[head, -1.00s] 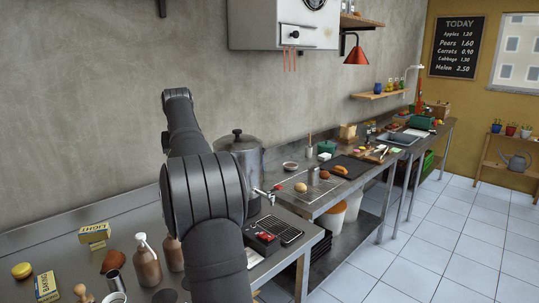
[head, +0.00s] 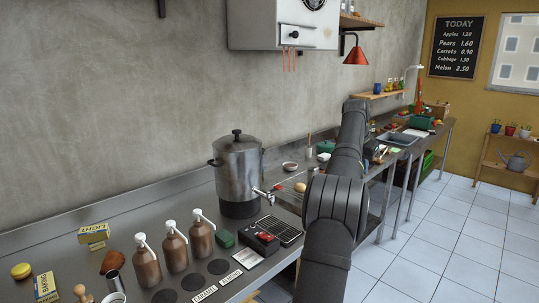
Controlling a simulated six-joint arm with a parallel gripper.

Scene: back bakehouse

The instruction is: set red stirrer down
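I cannot make out a red stirrer for certain in the head view. My arm stands in front of the right-hand counter, and its links hide part of the worktop there. My gripper does not show; whether it holds anything cannot be seen. A small red item lies on a black box (head: 258,239) beside the drip grate (head: 280,231), too small to identify.
A metal urn (head: 238,175) with a tap stands at the back of the near counter (head: 110,225). A red lamp (head: 356,56) hangs above the far counter.

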